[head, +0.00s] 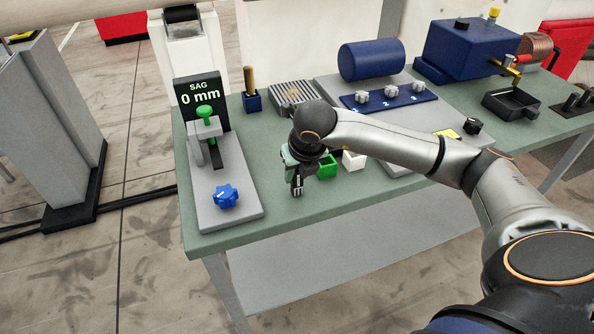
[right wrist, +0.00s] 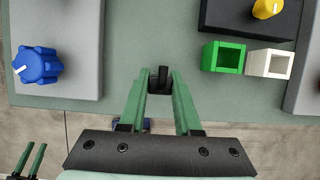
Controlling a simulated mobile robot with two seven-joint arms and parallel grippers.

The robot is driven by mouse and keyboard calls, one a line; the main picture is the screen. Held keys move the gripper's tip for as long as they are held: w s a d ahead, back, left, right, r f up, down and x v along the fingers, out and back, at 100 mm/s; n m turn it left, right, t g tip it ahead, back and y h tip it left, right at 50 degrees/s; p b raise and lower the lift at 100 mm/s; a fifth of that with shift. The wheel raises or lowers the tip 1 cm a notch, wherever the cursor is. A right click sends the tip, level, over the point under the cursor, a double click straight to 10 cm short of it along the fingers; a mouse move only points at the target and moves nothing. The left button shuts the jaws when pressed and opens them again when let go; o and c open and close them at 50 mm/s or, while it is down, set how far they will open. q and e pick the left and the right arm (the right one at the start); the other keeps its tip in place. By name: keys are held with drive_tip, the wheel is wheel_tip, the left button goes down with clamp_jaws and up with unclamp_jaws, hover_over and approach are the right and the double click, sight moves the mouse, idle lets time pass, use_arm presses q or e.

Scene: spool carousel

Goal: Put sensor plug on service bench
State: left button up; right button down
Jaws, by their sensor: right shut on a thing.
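My right gripper (head: 297,180) points down over the front part of the green service bench (head: 330,204). In the right wrist view its green fingers (right wrist: 160,84) are shut on a small black piece, seemingly the sensor plug (right wrist: 161,72). The plug is above or on bare bench top near the front edge; I cannot tell whether it touches. In the head view the plug is hard to make out from the dark gripper. Two parted green fingers of my left gripper (right wrist: 30,158) show at the lower left of the right wrist view, empty; the head view does not show them.
Left of my right gripper is the grey sag gauge (head: 236,208) with a blue knob (head: 226,196). A green open box (head: 327,168) and a white box (head: 354,160) stand close on the right. The front strip of the bench is clear.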

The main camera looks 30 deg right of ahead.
drive_tip(key=shift+f, duration=0.1)
drive_tip(key=shift+f+b, duration=0.1)
drive_tip(key=shift+b, duration=0.2)
drive_tip(key=c, duration=0.6)
unclamp_jaws()
drive_tip(key=shift+r+p, duration=0.35)
drive_tip(key=shift+r, duration=0.1)
drive_tip(key=v, duration=1.1)
drive_tip(key=shift+s+r, duration=0.2)
drive_tip(key=shift+r, duration=0.1)
